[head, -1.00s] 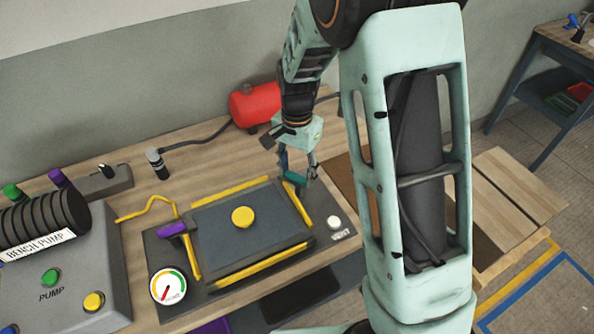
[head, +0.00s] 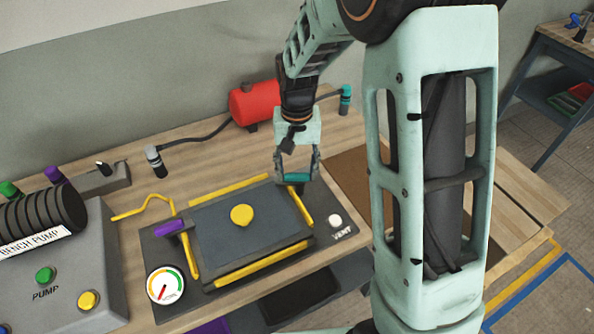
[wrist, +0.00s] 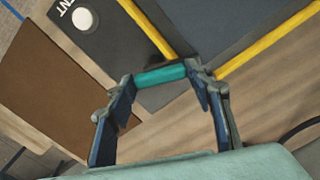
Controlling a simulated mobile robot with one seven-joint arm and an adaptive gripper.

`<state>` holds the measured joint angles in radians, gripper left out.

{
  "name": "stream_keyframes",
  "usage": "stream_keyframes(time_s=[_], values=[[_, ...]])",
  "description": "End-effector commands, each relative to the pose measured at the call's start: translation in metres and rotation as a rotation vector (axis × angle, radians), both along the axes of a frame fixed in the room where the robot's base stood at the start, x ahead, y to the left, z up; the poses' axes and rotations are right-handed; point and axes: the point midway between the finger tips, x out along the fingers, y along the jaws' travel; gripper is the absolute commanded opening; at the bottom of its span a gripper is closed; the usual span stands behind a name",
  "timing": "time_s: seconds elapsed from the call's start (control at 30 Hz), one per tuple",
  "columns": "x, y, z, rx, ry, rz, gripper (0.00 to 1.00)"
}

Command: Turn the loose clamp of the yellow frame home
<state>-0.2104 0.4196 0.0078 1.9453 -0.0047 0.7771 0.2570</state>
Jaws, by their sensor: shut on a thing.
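The yellow frame (head: 262,267) runs around a dark plate with a yellow knob (head: 242,215) on the bench. At its back right corner my gripper (head: 297,177) is shut on the teal clamp handle (wrist: 160,76). The handle lies crosswise between the fingertips, and one finger is at each end. In the wrist view it sits over the frame's corner; the clamp's base is mostly hidden. A purple clamp handle (head: 171,227) shows at the frame's left side, apart from my gripper.
The vent button (head: 335,220) is just right of the frame, and a gauge (head: 166,286) is at its front left. The bench pump (head: 50,255) stands at the left. A red tank (head: 255,104) and hose are behind. A brown board (wrist: 50,85) lies to the right.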

Motion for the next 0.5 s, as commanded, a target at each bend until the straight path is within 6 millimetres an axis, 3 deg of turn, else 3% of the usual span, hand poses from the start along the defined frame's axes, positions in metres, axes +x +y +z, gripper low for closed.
stream_keyframes(time_s=[0.5], values=[[-0.0013,-0.0005,0.0006,0.0,-0.002,0.312,0.23]])
